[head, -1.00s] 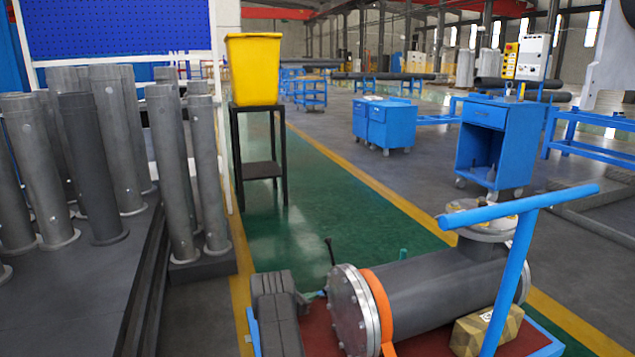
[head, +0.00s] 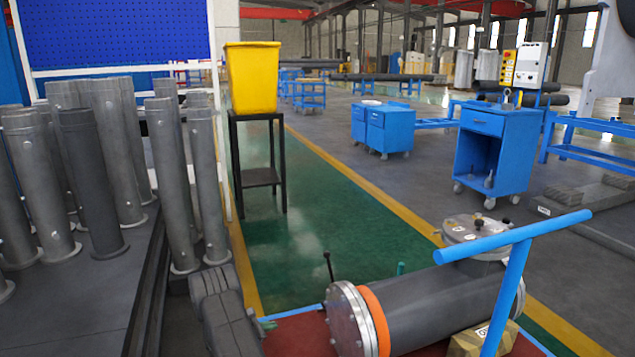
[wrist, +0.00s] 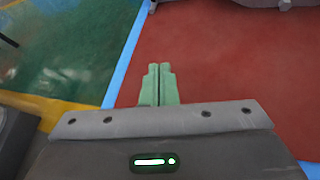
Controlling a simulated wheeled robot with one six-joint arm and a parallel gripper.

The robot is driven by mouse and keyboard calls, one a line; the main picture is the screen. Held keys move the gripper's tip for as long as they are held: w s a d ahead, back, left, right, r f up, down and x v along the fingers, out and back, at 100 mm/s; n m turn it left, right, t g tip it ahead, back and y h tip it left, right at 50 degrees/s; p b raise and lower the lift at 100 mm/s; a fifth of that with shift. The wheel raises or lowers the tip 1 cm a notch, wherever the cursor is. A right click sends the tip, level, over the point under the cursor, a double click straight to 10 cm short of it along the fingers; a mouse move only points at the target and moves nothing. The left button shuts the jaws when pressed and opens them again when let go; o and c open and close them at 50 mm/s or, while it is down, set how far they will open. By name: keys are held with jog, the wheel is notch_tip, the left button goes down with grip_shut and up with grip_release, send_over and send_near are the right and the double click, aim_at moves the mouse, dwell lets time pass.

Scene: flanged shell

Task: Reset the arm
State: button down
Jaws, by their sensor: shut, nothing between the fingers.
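My gripper (wrist: 159,82) shows in the wrist view with its two green fingers pressed together and nothing between them. It points over the red top of a cart (wrist: 225,55) near its blue edge (wrist: 130,55). In the head view my dark arm link (head: 224,315) is at the bottom, left of the cart. The grey flanged shell (head: 440,305) lies on the cart, with a bolted steel end flange (head: 350,318), an orange band (head: 376,320) and a round top flange (head: 475,228). The shell stands clear of my arm link in the picture.
A blue push handle (head: 515,240) rises in front of the shell. Several grey pipes (head: 95,165) stand on a dark platform at left. A yellow bin (head: 252,78) is on a black stand. The green floor lane (head: 320,225) is clear.

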jog(key=s+a+r+m+g+y+p, duration=0.1)
jog(key=s+a+r+m+g+y, duration=0.1)
jog(key=s+a+m, duration=0.4)
jog(key=s+a+r+m+g+y+p, duration=0.2)
jog(key=s+a+m, duration=0.4)
jog(key=s, duration=0.7)
jog(key=shift+r+m+g+y, duration=0.2)
jog(key=shift+m+g+y, duration=0.3)
jog(key=shift+m+y, duration=0.4)
jog(key=shift+d+r, duration=0.1)
jog(key=shift+d, duration=0.05)
